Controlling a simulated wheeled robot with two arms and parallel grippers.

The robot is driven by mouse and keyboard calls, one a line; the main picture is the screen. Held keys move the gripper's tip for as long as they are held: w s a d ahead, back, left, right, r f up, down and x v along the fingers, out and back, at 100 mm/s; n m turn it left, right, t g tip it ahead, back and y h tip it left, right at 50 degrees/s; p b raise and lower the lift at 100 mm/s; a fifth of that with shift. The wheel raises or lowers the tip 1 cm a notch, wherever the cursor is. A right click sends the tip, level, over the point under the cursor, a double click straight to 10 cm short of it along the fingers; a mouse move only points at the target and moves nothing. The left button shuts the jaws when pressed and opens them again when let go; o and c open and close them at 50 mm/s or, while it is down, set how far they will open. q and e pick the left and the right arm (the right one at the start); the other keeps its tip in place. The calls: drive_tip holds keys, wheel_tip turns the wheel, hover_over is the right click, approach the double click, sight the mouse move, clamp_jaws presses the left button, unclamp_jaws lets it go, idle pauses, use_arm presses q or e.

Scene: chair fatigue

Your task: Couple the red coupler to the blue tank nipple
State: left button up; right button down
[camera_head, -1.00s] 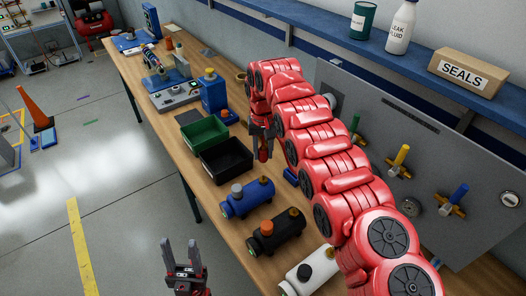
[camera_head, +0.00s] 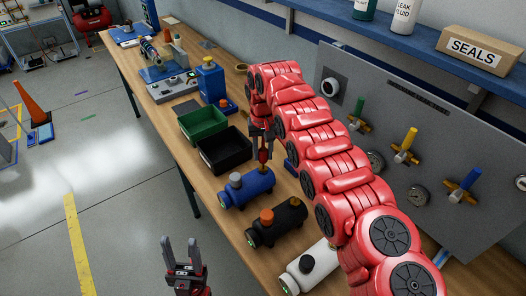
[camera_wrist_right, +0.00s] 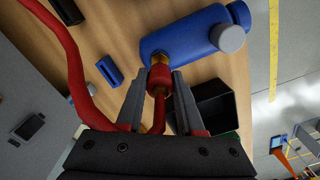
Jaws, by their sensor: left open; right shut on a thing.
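The blue tank (camera_head: 246,189) lies on the workbench with a grey cap on it and a brass nipple at its right end. My right gripper (camera_head: 262,146) is shut on the red coupler (camera_head: 263,155), just above that nipple. In the right wrist view, the coupler (camera_wrist_right: 158,82) sits between the two fingers and lines up with the brass nipple (camera_wrist_right: 160,60) on the blue tank (camera_wrist_right: 188,36). Their ends appear to meet; I cannot tell whether they are locked together. My left gripper (camera_head: 181,252) is open and empty, left of the bench.
A black tank (camera_head: 276,222) with an orange cap and a white tank (camera_head: 310,267) stand nearer on the bench. A green bin (camera_head: 203,122) and a black bin (camera_head: 224,150) lie beyond the blue tank. A red hose (camera_wrist_right: 70,60) curves along the left in the wrist view.

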sight(263, 159)
idle(0.4)
drive_tip(key=shift+b, duration=0.35)
drive_tip(key=shift+b, duration=0.45)
idle(1.0)
drive_tip(key=shift+f+b, duration=1.2)
drive_tip(key=shift+f, duration=0.3)
drive_tip(key=shift+c, duration=2.2)
unclamp_jaws()
drive_tip(key=shift+r, duration=0.2)
